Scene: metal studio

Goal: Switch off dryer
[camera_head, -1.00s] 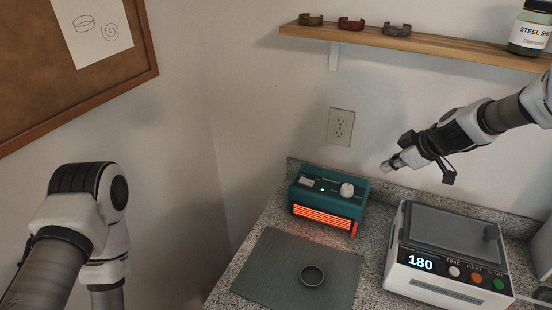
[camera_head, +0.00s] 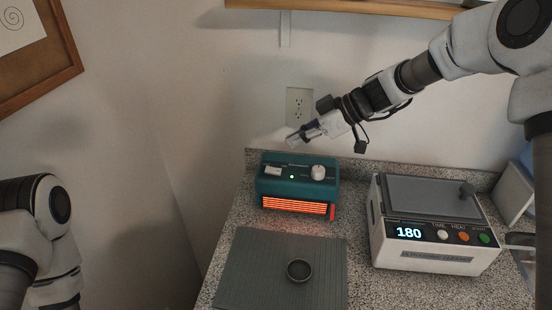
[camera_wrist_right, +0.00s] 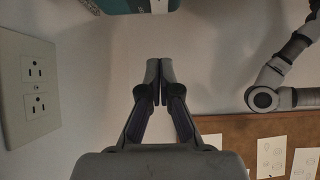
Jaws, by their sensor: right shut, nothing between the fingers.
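The dryer is a teal box (camera_head: 297,187) on the counter near the wall, with an orange glowing grille, a small green light, a white rocker switch (camera_head: 273,171) at the left of its top panel and a white knob (camera_head: 318,172) at the right. A teal edge of it (camera_wrist_right: 120,4) shows at the top of the right wrist view. My right gripper (camera_head: 293,141) is shut and empty, above the back of the dryer and apart from it. Its closed fingers (camera_wrist_right: 160,82) show in the right wrist view. My left arm is at the left edge of the head view; its gripper is out of frame.
A grey mat (camera_head: 245,266) with a dark ring (camera_head: 299,270) lies in front of the dryer. A white ultrasonic cleaner (camera_head: 432,258) showing 180 stands to the right. A wall outlet (camera_head: 299,105) is behind my right gripper. A wooden shelf (camera_head: 350,8) runs above.

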